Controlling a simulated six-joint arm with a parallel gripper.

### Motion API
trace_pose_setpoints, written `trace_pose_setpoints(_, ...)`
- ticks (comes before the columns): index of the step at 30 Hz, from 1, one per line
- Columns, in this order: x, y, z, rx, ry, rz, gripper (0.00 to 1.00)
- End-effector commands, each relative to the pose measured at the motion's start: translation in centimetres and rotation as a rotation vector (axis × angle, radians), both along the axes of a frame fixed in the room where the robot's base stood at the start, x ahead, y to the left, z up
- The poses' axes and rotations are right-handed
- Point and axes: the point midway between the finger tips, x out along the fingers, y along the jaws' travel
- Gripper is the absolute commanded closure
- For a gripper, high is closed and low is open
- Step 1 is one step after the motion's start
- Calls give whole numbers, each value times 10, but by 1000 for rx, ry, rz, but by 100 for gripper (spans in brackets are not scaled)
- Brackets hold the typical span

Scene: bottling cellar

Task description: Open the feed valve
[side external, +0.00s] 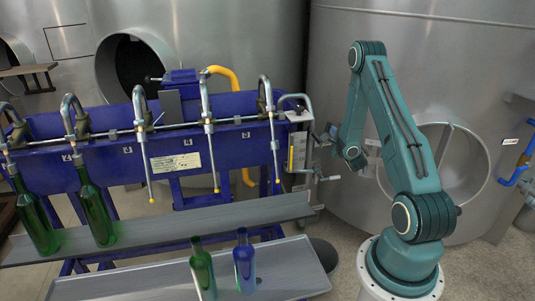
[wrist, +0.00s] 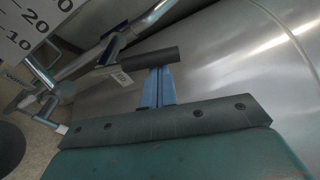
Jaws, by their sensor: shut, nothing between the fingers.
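A valve lever with a dark grey cylindrical grip (wrist: 150,60) lies across the wrist view, its metal arm running to the left. My gripper (wrist: 158,72) is shut, its blue fingers together with nothing between them. The fingertips meet the edge of the grip in the picture; I cannot tell whether they touch it. In the side view my gripper (side external: 328,136) is small, beside the fittings at the right end of the blue filling machine. A pipe with a lever (side external: 325,178) shows just below it. The valve's exact position is unclear.
A scale plate (wrist: 25,28) is close at upper left in the wrist view. The blue machine (side external: 110,160) has several bent metal spouts. Green bottles (side external: 95,215) stand on its shelf; a green and a blue bottle (side external: 244,263) stand on the lower tray (side external: 290,270). Steel tanks (side external: 400,60) stand behind.

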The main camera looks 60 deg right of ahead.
Motion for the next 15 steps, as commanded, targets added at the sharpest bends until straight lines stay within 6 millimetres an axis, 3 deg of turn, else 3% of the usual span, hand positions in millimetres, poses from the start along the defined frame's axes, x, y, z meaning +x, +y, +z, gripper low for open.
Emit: trace_pose_setpoints(15,7,7,5,1,-2,3,100)
